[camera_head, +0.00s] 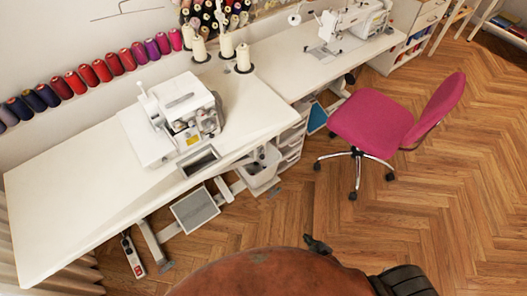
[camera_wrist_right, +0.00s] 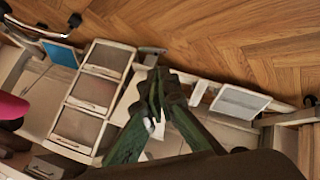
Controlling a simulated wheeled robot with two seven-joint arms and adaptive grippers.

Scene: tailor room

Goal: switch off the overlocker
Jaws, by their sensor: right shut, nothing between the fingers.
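The overlocker (camera_head: 185,112) is a white machine on the white table (camera_head: 70,205) at the left in the head view, with cones of thread behind it. I cannot make out its power switch or whether it is on. My right gripper (camera_head: 318,245) is low in the head view, in front of the table and well apart from the overlocker. In the right wrist view its dark, greenish fingers (camera_wrist_right: 156,92) are together and empty, with drawers and floor beyond them. The overlocker does not show clearly there. My left gripper is not in view.
A pink chair (camera_head: 375,115) stands to the right on the wooden floor (camera_head: 430,200). A grey framed pedal (camera_head: 195,209) and a white block with red parts (camera_head: 132,257) are under the table. A white drawer unit (camera_wrist_right: 95,95) shows in the wrist view.

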